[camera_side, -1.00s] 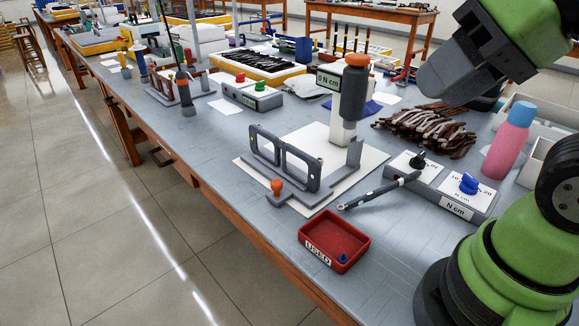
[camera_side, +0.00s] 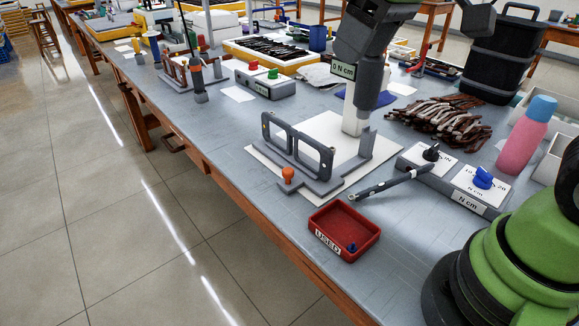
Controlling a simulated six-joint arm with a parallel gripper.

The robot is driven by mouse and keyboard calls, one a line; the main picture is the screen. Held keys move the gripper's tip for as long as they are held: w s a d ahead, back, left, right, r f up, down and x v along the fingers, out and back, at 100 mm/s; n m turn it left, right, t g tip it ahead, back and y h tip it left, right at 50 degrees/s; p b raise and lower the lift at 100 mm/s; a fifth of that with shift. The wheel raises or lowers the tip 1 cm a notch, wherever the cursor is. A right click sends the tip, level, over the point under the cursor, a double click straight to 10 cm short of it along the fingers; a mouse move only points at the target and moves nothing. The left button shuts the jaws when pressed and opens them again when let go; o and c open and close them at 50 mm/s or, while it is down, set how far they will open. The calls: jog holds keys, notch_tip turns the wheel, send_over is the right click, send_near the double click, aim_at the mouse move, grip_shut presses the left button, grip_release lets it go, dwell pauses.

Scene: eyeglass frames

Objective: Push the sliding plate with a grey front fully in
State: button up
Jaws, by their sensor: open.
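A grey fixture (camera_side: 326,184) sits on a white sheet near the table's front edge. It carries an upright grey eyeglass-frame shape (camera_side: 312,160) with two openings. An orange knob (camera_side: 288,175) stands at its front corner and a grey upright (camera_side: 366,144) rises at its right end. I cannot tell which part is the grey-fronted sliding plate. Behind stands a white post (camera_side: 350,112) with a grey cylindrical tool (camera_side: 369,88).
A red tray (camera_side: 368,235) marked USED and a grey pen-like tool (camera_side: 385,184) lie in front. A dial box (camera_side: 468,202), pink bottle (camera_side: 524,145) and brown temple pile (camera_side: 440,121) are at right. Table left of the fixture is mostly clear.

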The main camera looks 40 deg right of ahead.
jog(key=w+f+n+g, duration=0.2)
jog(key=w+f+n, duration=0.2)
jog(key=w+f, duration=0.4)
jog(key=n+g+h, duration=0.1)
jog(key=n+g, duration=0.1)
jog(key=n, duration=0.1)
send_near(288, 170)
notch_tip(288, 170, down, 9)
jog(key=shift+a+f, duration=0.15)
jog(key=shift+f, duration=0.05)
